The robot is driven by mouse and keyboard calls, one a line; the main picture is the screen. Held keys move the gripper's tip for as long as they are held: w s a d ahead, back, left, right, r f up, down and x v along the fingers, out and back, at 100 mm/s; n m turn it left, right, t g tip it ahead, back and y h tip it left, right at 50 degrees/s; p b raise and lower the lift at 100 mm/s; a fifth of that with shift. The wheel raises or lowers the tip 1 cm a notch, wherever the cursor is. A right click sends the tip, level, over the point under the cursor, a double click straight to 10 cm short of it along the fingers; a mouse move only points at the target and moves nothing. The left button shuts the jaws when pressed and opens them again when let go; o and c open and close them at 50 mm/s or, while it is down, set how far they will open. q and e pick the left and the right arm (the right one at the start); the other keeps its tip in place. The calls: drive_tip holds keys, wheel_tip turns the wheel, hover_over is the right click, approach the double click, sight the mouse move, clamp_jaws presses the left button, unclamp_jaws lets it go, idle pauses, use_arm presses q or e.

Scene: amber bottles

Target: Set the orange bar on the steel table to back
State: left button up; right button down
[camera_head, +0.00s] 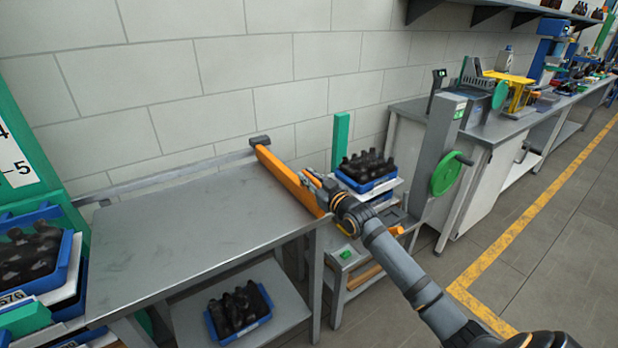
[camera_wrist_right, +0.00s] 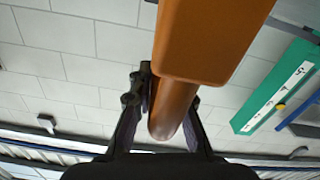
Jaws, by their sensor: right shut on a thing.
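The orange bar (camera_head: 283,176) runs along the right end of the steel table (camera_head: 190,235), from a dark grey piece (camera_head: 260,140) near the back to the front right corner. My right gripper (camera_head: 318,186) reaches it from the right and is shut on it near its middle. In the right wrist view the orange bar (camera_wrist_right: 208,45) fills the upper middle, and its rounded part lies between the two fingers of my right gripper (camera_wrist_right: 165,125). My left gripper is not in view.
The steel tabletop is bare. A blue crate of dark bottles (camera_head: 238,312) stands on its lower shelf; another crate (camera_head: 366,172) stands beyond the bar. Crates with bottles are at the left (camera_head: 35,255). A grey post with a green wheel (camera_head: 445,174) stands right.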

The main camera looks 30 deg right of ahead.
drive_tip(key=shift+d, duration=0.1)
drive_tip(key=c, duration=1.7)
unclamp_jaws()
drive_tip(key=o, duration=0.4)
drive_tip(key=shift+d, duration=0.3)
drive_tip(key=shift+a, duration=0.1)
drive_tip(key=shift+a+r, duration=0.1)
drive_tip(key=shift+r, duration=0.35)
wheel_tip(320, 180, up, 9)
drive_tip(key=shift+r, duration=0.1)
